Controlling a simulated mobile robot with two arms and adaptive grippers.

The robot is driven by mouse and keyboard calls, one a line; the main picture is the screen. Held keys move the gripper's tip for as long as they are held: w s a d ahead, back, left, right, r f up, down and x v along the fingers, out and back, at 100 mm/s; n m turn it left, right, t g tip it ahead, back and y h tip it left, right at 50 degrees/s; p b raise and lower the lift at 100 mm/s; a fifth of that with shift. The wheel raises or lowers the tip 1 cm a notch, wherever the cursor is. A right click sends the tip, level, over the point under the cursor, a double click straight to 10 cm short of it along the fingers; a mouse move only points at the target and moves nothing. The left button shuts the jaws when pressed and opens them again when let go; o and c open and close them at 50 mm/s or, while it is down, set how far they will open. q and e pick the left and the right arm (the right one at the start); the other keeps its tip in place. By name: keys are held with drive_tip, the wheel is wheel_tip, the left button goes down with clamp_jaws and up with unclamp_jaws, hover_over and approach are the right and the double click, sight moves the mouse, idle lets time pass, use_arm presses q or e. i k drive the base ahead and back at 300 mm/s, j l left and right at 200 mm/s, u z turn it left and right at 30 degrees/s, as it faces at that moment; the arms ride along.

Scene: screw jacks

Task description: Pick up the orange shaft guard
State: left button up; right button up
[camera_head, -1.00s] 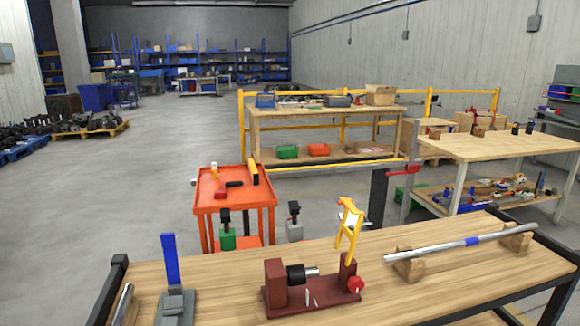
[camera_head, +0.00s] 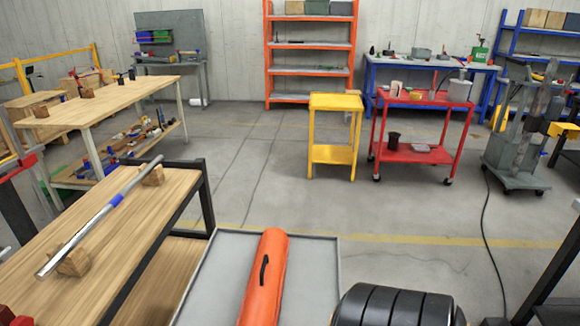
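The orange shaft guard (camera_head: 264,280) is a long, rounded orange piece with a black handle on its top. It lies on a grey-topped table (camera_head: 215,270) with a raised rim at the bottom middle of the head view. Its near end is cut off by the lower picture edge.
A wooden bench (camera_head: 150,215) with a metal shaft (camera_head: 97,222) on wooden blocks is at left. A yellow cart (camera_head: 335,105) and red cart (camera_head: 425,98) stand beyond open floor.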

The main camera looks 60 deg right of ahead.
sight(261, 302)
drive_tip(key=z, duration=1.75)
drive_tip(key=k, duration=0.15)
